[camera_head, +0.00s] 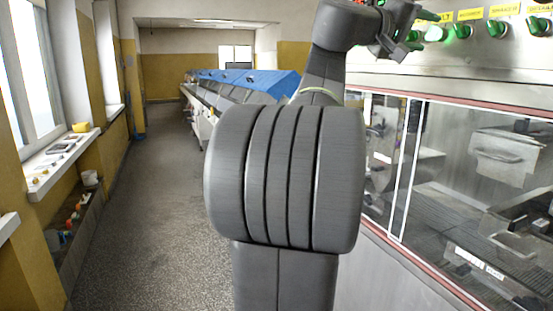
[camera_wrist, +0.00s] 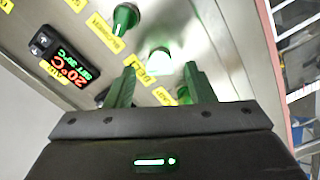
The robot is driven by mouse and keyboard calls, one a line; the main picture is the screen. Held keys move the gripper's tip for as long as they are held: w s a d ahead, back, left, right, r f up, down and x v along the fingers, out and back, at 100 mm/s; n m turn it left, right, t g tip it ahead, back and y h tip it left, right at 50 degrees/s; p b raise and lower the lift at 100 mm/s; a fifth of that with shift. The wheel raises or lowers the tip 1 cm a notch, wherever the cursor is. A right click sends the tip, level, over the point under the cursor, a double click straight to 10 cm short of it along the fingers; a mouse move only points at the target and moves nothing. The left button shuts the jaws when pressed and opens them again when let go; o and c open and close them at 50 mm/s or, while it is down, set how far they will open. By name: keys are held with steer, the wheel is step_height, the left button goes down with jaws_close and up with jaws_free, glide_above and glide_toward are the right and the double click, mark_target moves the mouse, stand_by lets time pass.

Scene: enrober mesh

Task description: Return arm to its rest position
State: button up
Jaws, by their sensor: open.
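My gripper (camera_head: 408,42) is at the top right of the head view, close to the control panel (camera_head: 475,30) of the machine. In the wrist view its two green fingers (camera_wrist: 160,88) stand apart with nothing held between them. A lit, whitish-green button (camera_wrist: 159,61) on the panel shows between and beyond the fingertips. I cannot tell whether the fingertips touch the panel. My arm rises through the middle of the head view and bends right toward the panel.
A dark green knob (camera_wrist: 125,18) and a temperature display (camera_wrist: 72,58) are on the panel. Below it is the machine's glazed enclosure (camera_head: 480,165). A blue-covered line (camera_head: 250,82) stands farther back. The speckled floor (camera_head: 150,200) is clear at left, beside a windowsill (camera_head: 60,160) with small items.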

steer(key=shift+x, duration=1.1)
steer(key=shift+r+n+p, duration=0.25)
steer(key=shift+n+p, duration=0.15)
steer(key=shift+p, duration=0.35)
steer(key=shift+s+a+r+n+p, duration=0.1)
steer(key=shift+s+a+n+p, duration=0.05)
steer(key=shift+n+p, duration=1.6)
steer(key=shift+n, duration=0.15)
steer(key=n+p, duration=0.7)
steer(key=p, duration=0.2)
steer(key=b+v, duration=0.1)
steer(key=v, duration=0.5)
steer(key=shift+f+n+b, duration=0.25)
steer(key=shift+n+b, duration=0.05)
steer(key=shift+b, duration=0.05)
steer(key=shift+a+f, duration=0.1)
steer(key=shift+a, duration=0.15)
